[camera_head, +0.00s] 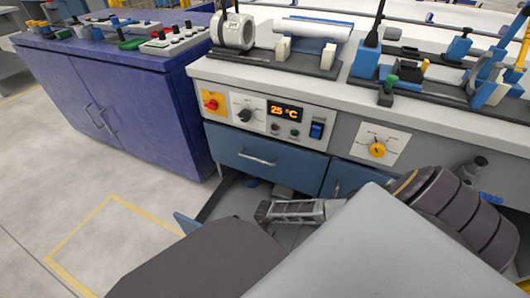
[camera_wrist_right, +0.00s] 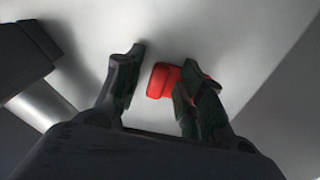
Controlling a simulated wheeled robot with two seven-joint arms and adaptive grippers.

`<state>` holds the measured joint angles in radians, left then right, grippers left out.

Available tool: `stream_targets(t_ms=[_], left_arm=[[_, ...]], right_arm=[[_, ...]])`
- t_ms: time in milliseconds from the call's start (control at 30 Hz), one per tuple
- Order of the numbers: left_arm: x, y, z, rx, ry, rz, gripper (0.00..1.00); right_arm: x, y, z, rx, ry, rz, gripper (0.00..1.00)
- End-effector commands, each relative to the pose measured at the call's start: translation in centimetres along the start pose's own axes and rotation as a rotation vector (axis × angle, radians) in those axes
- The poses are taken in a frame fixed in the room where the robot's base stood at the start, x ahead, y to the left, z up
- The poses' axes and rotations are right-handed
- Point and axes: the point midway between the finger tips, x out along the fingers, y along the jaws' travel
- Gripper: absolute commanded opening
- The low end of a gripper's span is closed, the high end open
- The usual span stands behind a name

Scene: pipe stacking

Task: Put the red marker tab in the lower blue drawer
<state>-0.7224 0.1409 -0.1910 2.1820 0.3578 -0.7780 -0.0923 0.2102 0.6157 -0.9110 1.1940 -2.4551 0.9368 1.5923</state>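The lower blue drawer is pulled out, with the edge of its blue front (camera_head: 186,223) showing at the left and a grey inside (camera_head: 236,200). My right gripper (camera_head: 263,212) is over this drawer in the head view. In the right wrist view, my right gripper (camera_wrist_right: 160,85) has its fingers apart. The red marker tab (camera_wrist_right: 163,80) shows beside and partly behind the right-hand finger, above or on a pale grey surface; I cannot tell whether it touches that finger. I cannot make out the tab in the head view. My left gripper is not in view.
The upper blue drawer (camera_head: 255,157) is shut, below a panel with a temperature display (camera_head: 286,113). A few small items (camera_head: 283,191) show at the back of the open drawer. A purple cabinet (camera_head: 110,100) stands at the left, with clear floor (camera_head: 60,190) before it.

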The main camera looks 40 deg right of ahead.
Motion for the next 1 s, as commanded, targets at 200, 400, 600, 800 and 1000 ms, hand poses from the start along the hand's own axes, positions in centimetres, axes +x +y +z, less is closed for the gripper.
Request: stream_targets(t_ms=[200,400,600,800,1000], left_arm=[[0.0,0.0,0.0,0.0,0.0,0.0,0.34],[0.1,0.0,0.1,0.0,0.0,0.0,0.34],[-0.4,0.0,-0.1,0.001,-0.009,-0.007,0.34],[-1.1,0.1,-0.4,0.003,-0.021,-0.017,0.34],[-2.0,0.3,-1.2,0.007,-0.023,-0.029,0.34]], right_arm=[[0.0,0.0,0.0,0.0,0.0,0.0,0.39],[-0.2,0.0,0.0,0.0,-0.001,0.0,0.39],[-1.3,-0.1,0.0,0.0,0.0,-0.001,0.39],[-2.7,0.0,0.0,0.0,0.0,0.0,0.39],[-4.3,0.0,0.0,0.0,-0.001,0.0,0.39]])
